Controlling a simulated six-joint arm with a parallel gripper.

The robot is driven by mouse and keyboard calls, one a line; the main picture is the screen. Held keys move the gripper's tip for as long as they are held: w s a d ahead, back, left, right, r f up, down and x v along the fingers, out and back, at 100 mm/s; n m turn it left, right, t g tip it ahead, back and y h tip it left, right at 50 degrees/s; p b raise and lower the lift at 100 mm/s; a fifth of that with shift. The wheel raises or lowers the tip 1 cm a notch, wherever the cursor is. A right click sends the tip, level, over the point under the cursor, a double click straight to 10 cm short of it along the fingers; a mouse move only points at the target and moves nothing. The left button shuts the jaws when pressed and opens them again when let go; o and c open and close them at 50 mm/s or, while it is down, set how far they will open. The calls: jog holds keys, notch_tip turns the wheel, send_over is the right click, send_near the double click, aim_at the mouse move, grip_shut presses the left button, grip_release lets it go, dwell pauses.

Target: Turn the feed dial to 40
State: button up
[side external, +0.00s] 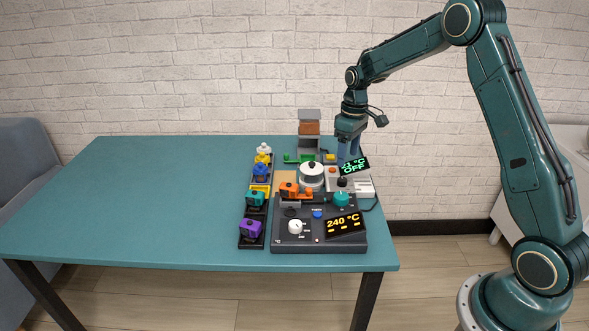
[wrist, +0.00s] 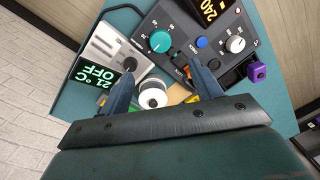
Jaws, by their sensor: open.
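A dark control box (side external: 320,243) sits at the table's front right with a display reading 240 °C. It carries a white dial (side external: 295,227) and a larger teal dial (side external: 341,199). In the wrist view, the teal dial (wrist: 161,41) and the white dial (wrist: 235,44) both have scale marks around them. I cannot read which is the feed dial, or its setting. My gripper (side external: 347,158) hangs behind the box, over the table's right side, apart from both dials. In the wrist view, my gripper (wrist: 164,66) is open, with nothing held between its fingers.
A pale unit (side external: 360,187) with a black knob (wrist: 130,67) and an OFF display stands behind the box. A white spool (side external: 311,175) and an orange part (side external: 290,190) are close by. A rack of coloured pieces (side external: 250,243) stands left; the table's left is clear.

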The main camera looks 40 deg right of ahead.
aim_at(342, 195)
jog(key=f, duration=0.9)
jog(key=a+f, duration=0.1)
jog(key=f, duration=0.3)
jog(key=shift+s+f, duration=0.1)
jog(key=shift+f, duration=0.1)
jog(key=c, duration=1)
